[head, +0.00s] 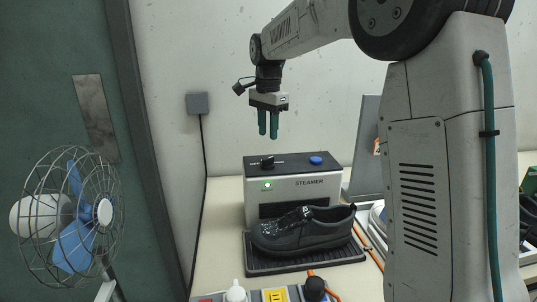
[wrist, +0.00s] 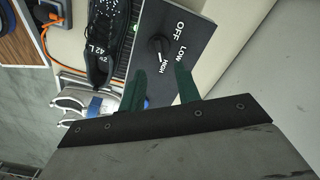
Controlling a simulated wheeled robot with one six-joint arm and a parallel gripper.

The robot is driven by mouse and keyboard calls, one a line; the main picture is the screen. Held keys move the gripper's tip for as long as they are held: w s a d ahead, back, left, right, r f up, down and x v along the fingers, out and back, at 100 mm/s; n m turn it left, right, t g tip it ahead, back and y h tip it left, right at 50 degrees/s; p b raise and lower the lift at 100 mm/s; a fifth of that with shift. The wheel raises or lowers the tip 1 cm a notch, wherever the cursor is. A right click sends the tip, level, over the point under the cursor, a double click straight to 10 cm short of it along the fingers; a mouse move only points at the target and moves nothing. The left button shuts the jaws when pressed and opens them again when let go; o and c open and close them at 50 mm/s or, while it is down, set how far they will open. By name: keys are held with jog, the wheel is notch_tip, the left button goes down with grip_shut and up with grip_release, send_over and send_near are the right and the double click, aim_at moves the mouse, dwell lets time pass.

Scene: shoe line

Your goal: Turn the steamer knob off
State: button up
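The steamer (head: 294,190) is a grey box with a dark top, on the table. Its black knob (head: 268,162) sits on the top at the left and also shows in the wrist view (wrist: 158,43), beside the labels OFF, LOW and HIGH. The knob's white mark appears to point toward HIGH. A green light on the front is lit. My gripper (head: 268,134) hangs above the steamer, pointing down, clear of the knob. In the wrist view its green fingers (wrist: 159,70) are apart with nothing between them, and the knob shows beyond the gap.
A blue button (head: 316,160) sits on the steamer's top, right of the knob. A black shoe (head: 304,232) stands on a dark ribbed tray (head: 262,266) in front. A caged fan (head: 72,217) stands at left. A grey panel (head: 367,150) rises to the right.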

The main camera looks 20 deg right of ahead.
aim_at(268, 162)
jog(key=shift+f+m, duration=0.3)
jog(key=shift+f, duration=0.2)
notch_tip(268, 162, down, 7)
grip_shut()
